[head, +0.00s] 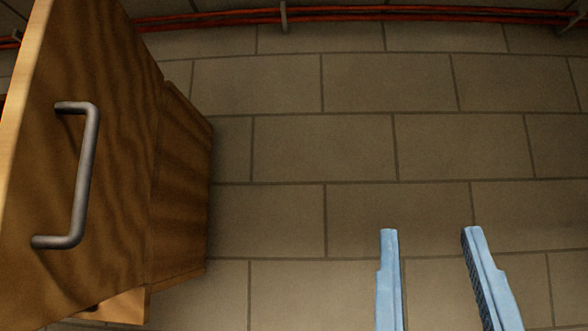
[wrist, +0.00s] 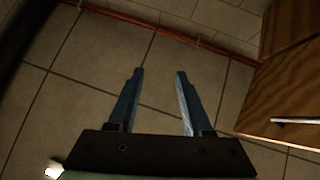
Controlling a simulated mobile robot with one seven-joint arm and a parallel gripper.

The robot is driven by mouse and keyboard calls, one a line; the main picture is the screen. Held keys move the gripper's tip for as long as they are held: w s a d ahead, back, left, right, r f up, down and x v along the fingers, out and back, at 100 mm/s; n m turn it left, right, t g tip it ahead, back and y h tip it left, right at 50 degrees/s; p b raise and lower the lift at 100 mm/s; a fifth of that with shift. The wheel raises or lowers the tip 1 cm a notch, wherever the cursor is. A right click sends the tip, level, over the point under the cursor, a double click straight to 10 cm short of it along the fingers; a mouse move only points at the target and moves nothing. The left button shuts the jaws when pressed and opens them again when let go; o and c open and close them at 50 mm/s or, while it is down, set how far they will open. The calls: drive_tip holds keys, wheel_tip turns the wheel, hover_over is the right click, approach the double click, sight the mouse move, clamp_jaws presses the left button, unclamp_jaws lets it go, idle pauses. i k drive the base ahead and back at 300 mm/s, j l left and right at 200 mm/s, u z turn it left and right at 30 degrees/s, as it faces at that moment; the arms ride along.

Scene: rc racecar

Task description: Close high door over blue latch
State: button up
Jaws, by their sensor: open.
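A wooden door (head: 115,130) with a grey metal bar handle (head: 85,180) fills the left of the head view. Its pale edge shows at the far left, and it appears to stand swung out from the wooden cabinet (head: 182,185) behind it. My gripper (head: 430,230) is open and empty at the lower right, well apart from the door and handle. In the wrist view my gripper (wrist: 160,72) points at tiles, with wooden panels and a handle (wrist: 292,121) at the right. I see no blue latch in either view.
A wall of large tan blocks (head: 330,150) lies behind, with red pipes (head: 360,12) along the top, held by brackets. The space between my gripper and the cabinet is clear.

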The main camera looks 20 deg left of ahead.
sight(79, 121)
drive_tip(key=l+u, duration=0.15)
drive_tip(key=u, duration=0.35)
drive_tip(key=l+u, duration=0.2)
drive_tip(key=u, duration=0.3)
drive_tip(key=l+u, duration=0.2)
drive_tip(key=u, duration=0.3)
